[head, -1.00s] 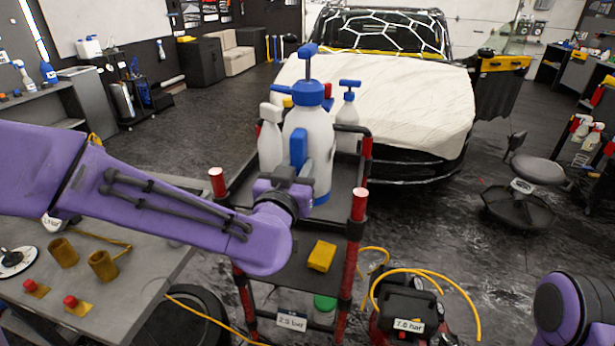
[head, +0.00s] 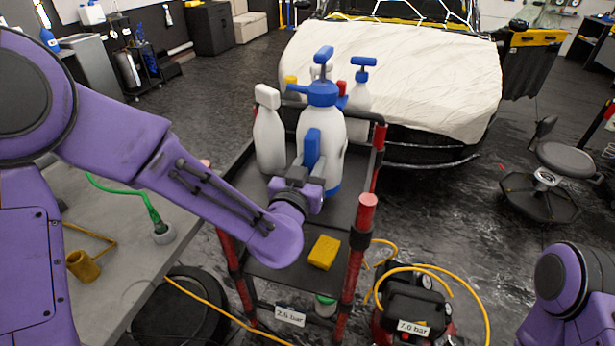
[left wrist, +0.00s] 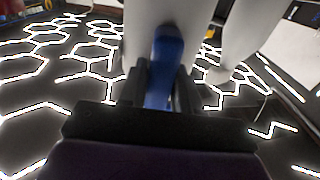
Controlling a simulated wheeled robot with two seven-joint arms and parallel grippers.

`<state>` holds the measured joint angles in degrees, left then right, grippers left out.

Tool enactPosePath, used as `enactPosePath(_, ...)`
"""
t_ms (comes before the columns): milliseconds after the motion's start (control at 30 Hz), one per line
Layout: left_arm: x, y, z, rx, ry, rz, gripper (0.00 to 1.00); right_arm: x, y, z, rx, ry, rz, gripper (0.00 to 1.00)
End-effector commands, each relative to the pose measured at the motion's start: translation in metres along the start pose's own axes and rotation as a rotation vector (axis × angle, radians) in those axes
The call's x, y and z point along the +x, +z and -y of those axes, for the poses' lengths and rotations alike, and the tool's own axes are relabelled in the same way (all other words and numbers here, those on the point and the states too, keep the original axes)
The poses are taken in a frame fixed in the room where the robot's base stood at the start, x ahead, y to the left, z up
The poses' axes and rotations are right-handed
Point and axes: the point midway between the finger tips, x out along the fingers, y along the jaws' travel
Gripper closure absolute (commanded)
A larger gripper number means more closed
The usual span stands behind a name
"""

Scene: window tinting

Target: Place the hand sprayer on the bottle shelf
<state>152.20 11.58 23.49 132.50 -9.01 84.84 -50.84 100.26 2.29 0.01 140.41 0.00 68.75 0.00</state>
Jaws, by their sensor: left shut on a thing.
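The hand sprayer (head: 332,130) is a white bottle with a blue pump top and a blue handle. My left gripper (head: 306,178) is shut on the blue handle, and the left wrist view shows that handle (left wrist: 163,65) between the fingers. The sprayer is upright over the black upper shelf (head: 352,198) of a cart with red posts, among other bottles. I cannot tell whether its base touches the shelf. My right arm shows at the lower right, but its gripper is out of view.
A white bottle (head: 269,138) stands left of the sprayer, and a blue-topped bottle (head: 360,92) stands behind it. A yellow block (head: 324,251) lies on the lower shelf. A red post (head: 366,212) rises at the front right corner. A covered car stands behind.

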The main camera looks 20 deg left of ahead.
Motion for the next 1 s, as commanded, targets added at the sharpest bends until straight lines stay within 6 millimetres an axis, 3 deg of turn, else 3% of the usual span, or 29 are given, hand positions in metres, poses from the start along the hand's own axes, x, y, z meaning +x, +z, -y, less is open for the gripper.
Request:
enactPosePath(200,0.0,0.034,0.001,-0.001,-0.002,0.0,1.0,-0.001,-0.001,0.0,0.0,0.0,-0.001,0.49)
enactPosePath(567,-0.001,0.04,0.003,-0.001,-0.004,-0.002,1.0,0.002,0.001,0.0,0.0,0.0,-0.001,0.49)
enactPosePath(600,-0.001,0.04,0.003,-0.001,-0.004,0.001,0.61,0.002,0.0,0.0,0.0,0.0,-0.001,0.49)
enactPosePath(667,-0.001,0.04,0.003,-0.001,-0.004,0.001,0.42,0.001,0.0,0.0,0.0,0.0,-0.001,0.49)
enactPosePath(1000,-0.001,0.034,0.003,-0.001,-0.005,0.001,0.42,-0.004,-0.002,0.0,0.0,0.0,-0.001,0.49)
